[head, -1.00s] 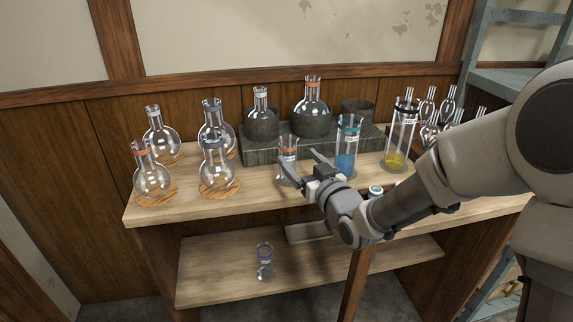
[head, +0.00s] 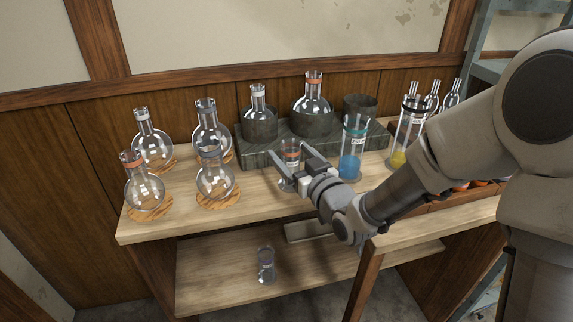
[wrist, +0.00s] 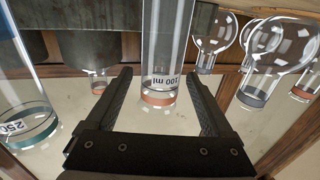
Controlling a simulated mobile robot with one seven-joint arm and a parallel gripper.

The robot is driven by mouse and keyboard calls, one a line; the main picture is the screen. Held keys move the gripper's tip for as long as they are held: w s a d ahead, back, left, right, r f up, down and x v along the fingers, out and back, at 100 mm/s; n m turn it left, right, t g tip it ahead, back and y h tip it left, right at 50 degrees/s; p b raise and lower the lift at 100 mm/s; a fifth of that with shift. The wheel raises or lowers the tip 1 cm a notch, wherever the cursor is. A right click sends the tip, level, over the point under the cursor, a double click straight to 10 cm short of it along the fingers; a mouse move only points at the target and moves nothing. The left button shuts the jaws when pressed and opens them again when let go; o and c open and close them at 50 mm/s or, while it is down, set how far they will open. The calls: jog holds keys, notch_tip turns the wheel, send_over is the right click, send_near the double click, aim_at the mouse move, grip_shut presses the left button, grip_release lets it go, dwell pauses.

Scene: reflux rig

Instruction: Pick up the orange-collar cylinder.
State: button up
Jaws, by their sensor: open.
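The orange-collar cylinder (head: 291,158) is a clear glass cylinder standing upright on the bench top, in front of the grey stepped block. My gripper (head: 288,150) is open, with one finger on each side of the cylinder near its upper part. In the wrist view the scene appears upside down. There the cylinder (wrist: 166,45), with a "100 ml" label and an orange band, shows between the two open fingers of my gripper (wrist: 158,76). Gaps show on both sides of it, so the fingers look apart from the glass.
A teal-collar cylinder with blue liquid (head: 353,150) stands just right of my gripper. A black-collar cylinder with yellow liquid (head: 409,130) is farther right. Round flasks (head: 216,180) stand on cork rings to the left. The grey block (head: 262,152) bears more flasks behind.

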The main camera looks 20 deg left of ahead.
jog(key=shift+w+a, duration=0.1)
jog(key=shift+w, duration=0.05)
jog(key=shift+c, duration=0.3)
grip_shut()
